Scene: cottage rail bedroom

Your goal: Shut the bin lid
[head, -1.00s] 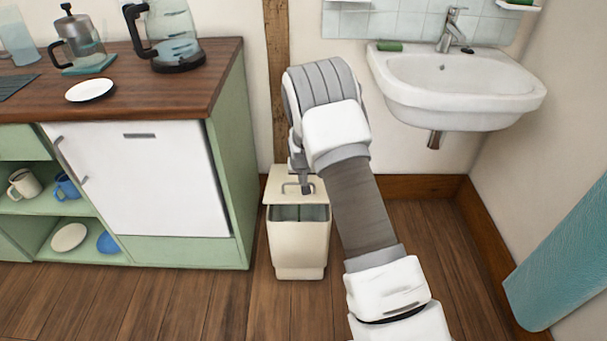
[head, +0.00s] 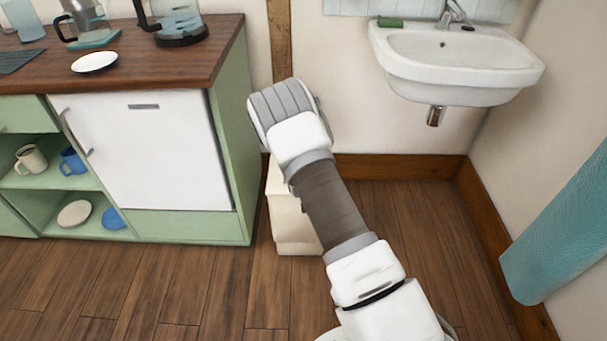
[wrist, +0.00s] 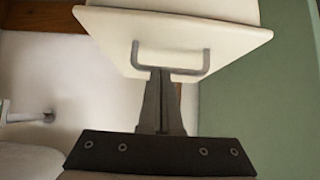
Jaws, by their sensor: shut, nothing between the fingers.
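The cream bin (head: 293,232) stands on the floor beside the green cabinet in the head view, mostly hidden behind my arm. Its cream lid (wrist: 170,38) with a grey bar handle (wrist: 205,62) fills the upper middle of the wrist view. My gripper (wrist: 163,74) is shut and empty, with its fingertips at the handle, close to the lid's edge. I cannot tell whether they touch. The bin's opening is hidden in the head view, so I cannot tell how far the lid is open.
The green cabinet (head: 235,150) with a wooden top is close on the bin's left. A white sink (head: 455,75) hangs on the wall to the right, its drain pipe (head: 436,115) below. A teal cloth (head: 560,235) is at the right. Floor (head: 425,220) right of the bin is clear.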

